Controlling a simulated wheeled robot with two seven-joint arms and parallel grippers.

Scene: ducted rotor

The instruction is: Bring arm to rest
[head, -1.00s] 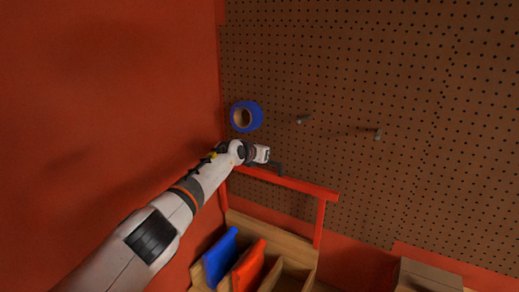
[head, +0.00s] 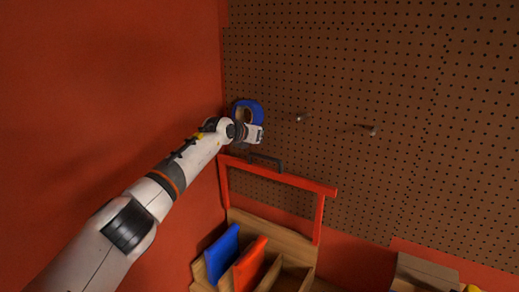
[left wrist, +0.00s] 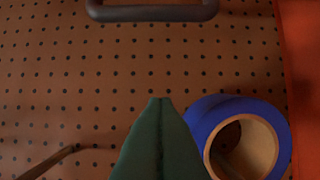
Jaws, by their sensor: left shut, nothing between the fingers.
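My left arm comes in from the lower left in the head view. Its gripper (head: 260,134) is in front of the pegboard, beside the blue tape roll (head: 252,107), and partly covers the roll's lower part. In the left wrist view the dark fingers (left wrist: 160,102) are together with nothing between them. The tape roll (left wrist: 284,132) is just right of them there, with a peg showing through its hole. I cannot tell whether the gripper touches the roll. My right gripper is not in view.
A dark handle (head: 266,161) is just above the red frame's bar (head: 290,180); it also tops the left wrist view (left wrist: 152,13). Two bare pegs (head: 301,117) (head: 369,131) stick out of the pegboard (head: 420,80). Below is a wooden divided rack (head: 270,232) with blue and red pieces.

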